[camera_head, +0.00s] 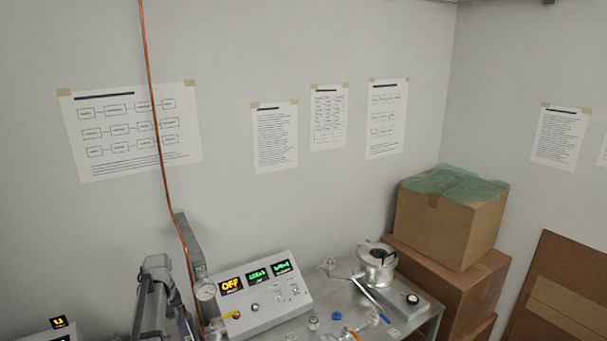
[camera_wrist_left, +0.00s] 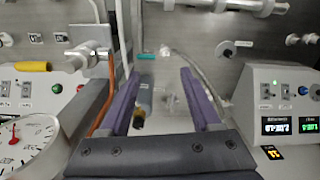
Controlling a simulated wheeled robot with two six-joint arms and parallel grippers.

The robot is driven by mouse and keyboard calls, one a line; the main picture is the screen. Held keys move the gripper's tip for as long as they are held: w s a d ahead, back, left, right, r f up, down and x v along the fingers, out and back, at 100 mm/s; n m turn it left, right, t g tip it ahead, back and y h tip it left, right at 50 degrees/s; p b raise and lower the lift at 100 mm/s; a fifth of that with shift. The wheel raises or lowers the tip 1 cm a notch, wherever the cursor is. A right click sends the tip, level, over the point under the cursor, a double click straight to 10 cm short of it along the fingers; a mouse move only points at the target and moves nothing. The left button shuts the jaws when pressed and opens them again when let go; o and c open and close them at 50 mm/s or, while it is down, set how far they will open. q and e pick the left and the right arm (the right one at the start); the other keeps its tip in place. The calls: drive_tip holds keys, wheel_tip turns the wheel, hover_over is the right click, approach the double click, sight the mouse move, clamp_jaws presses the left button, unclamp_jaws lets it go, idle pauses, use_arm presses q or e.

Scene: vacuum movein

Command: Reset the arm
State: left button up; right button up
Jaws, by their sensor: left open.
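My left arm and gripper (camera_head: 160,295) come in at the lower left of the head view, grey and dark, upright beside the control box. In the left wrist view, the two purple fingers of my left gripper (camera_wrist_left: 161,76) stand apart with a clear gap between them. Nothing is held between them. Behind the gap are metal tubing and a bench surface. My right gripper does not show in either view.
A control box (camera_head: 262,300) with lit displays stands on the bench. A metal chamber (camera_head: 377,262) sits right. Cardboard boxes (camera_head: 435,225) fill the corner. The space above the bench is free.

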use_arm(q)
drive_tip(key=s+d+f+m+b, duration=0.4)
drive_tip(key=s+d+f+b, duration=0.2)
drive_tip(key=d, duration=0.5)
drive_tip(key=s+d+f+m+b, duration=0.3)
drive_tip(key=s+d+f+b, duration=0.3)
drive_tip(key=s+d, duration=0.5)
drive_tip(key=s+d+f+m+y+b, duration=0.1)
drive_tip(key=s+d+f+m+b, duration=0.3)
drive_tip(key=d, duration=0.7)
drive_tip(key=s+f+b, duration=0.2)
drive_tip(key=s, duration=0.2)
drive_tip(key=shift+s+f+m+b, duration=0.3)
drive_tip(key=shift+f, duration=0.1)
